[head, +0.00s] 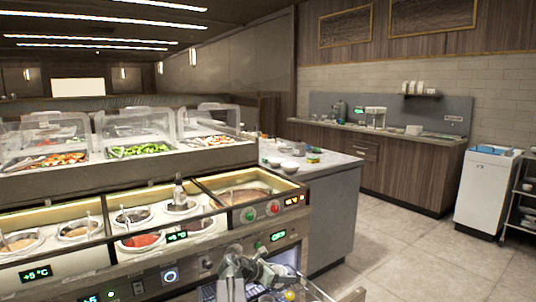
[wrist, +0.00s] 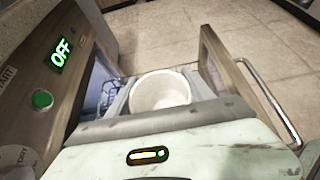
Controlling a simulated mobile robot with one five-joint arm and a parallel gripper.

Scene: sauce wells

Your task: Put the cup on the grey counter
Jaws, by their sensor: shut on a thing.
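The white round cup (wrist: 160,92) shows in the wrist view, seen from above, with its mouth open to me. My gripper (wrist: 162,98) is shut on it, with grey fingers at its left and right sides. The cup is in or just above an open drawer (wrist: 235,75); I cannot tell if it touches the bottom. In the head view my arm (head: 240,268) is low at the front, and the cup cannot be made out there. The grey counter (head: 335,170) stands behind and right of the sauce station, with a pale top and grey side.
Small bowls (head: 290,166) and other small items stand on the grey counter. The sauce station (head: 150,262) with wells fills the left front. The drawer's metal handle (wrist: 268,95) juts out right, and a panel with an OFF display (wrist: 62,53) is close at left.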

